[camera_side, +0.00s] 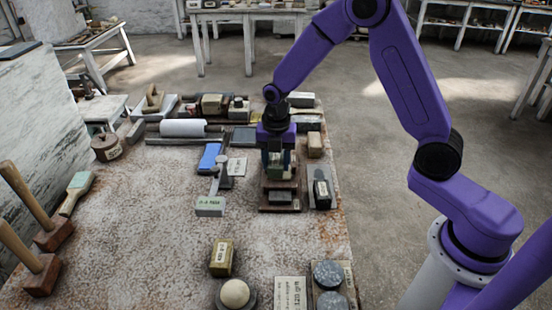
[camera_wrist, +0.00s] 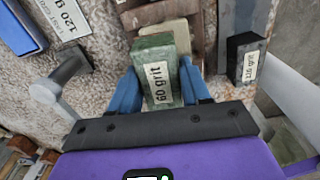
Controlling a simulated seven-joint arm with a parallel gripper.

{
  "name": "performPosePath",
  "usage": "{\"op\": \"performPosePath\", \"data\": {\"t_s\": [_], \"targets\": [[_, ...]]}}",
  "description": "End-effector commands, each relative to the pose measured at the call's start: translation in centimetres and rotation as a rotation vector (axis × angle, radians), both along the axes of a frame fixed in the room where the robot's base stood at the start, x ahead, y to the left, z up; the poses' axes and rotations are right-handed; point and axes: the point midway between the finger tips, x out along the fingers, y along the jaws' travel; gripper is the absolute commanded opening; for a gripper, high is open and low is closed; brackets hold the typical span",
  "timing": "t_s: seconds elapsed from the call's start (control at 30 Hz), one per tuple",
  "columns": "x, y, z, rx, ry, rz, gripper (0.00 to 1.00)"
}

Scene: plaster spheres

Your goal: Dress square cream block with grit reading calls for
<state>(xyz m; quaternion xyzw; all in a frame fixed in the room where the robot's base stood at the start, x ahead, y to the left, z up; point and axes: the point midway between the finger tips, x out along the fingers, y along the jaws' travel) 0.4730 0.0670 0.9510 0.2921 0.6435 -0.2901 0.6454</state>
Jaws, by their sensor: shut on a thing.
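My gripper (camera_wrist: 160,95) is shut on a green block (camera_wrist: 155,62) labelled "60 grit", with a blue finger on each side. In the side view my gripper (camera_side: 278,170) is over a brown wooden stand (camera_side: 280,207). A cream block (camera_wrist: 168,33) shows just beyond the green block in the wrist view, partly covered by it; I cannot tell whether they touch. In the side view the cream block is not clear. A grey gauge (camera_side: 219,175) stands left of the stand, with a pale green display (camera_side: 209,203) too small to read.
A blue block (camera_side: 210,156) lies left of the stand. A black labelled block (camera_side: 322,192) sits close on its right. A yellowish labelled block (camera_side: 221,258) and a cream sphere (camera_side: 235,292) are at the front. The middle left of the table is clear.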

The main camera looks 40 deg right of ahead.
Motion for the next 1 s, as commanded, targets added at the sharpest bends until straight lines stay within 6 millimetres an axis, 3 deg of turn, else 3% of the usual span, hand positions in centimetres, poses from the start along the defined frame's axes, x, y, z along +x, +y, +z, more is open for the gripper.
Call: {"op": "performPosePath", "data": {"t_s": [1.0], "targets": [[0.1, 0.0, -1.2, 0.000, 0.000, 0.000, 0.13]]}}
